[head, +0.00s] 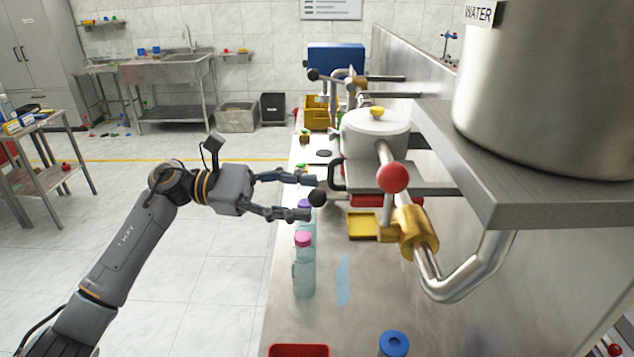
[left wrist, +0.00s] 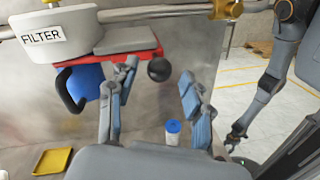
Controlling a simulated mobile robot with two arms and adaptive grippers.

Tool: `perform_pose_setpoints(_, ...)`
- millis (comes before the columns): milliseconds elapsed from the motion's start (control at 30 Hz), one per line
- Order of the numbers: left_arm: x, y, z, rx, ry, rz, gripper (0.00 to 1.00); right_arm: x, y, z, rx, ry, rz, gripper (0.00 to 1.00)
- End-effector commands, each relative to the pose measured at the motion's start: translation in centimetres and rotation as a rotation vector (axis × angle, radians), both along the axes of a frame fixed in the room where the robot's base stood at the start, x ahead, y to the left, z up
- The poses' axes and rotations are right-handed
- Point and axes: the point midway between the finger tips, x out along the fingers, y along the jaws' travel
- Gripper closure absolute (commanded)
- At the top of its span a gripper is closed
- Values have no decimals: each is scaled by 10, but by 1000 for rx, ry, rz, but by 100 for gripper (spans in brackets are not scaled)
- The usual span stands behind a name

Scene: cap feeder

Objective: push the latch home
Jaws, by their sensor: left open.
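My left gripper (head: 309,196) reaches in from the left over the bench, its two fingers spread. A black ball knob (head: 318,197), which may be the latch's end, sits between or just beyond the fingertips. A black curved handle (left wrist: 68,92) is at the left. My right gripper (left wrist: 236,137) is small in the left wrist view; its jaws are unclear.
Bottles with pink (head: 303,240) and purple caps stand on the bench below my left gripper. A yellow tray (head: 362,226), a blue-capped container (head: 394,343) and a red tray (head: 300,350) are nearby. A pipe with a red ball (head: 392,178) and the steel shelf (head: 490,180) crowd the right.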

Motion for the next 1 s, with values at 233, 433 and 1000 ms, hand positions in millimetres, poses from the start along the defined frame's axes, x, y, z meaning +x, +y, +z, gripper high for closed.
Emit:
perform_pose_setpoints(233,-5,-28,2,-2,0,-1,50,7,1,16,2,-12,0,60)
perform_pose_setpoints(433,-5,-32,0,-1,0,1,50,7,1,16,1,-11,-1,60)
perform_pose_setpoints(1000,-5,-32,0,-1,0,1,100,5,5,15,6,-7,-4,60)
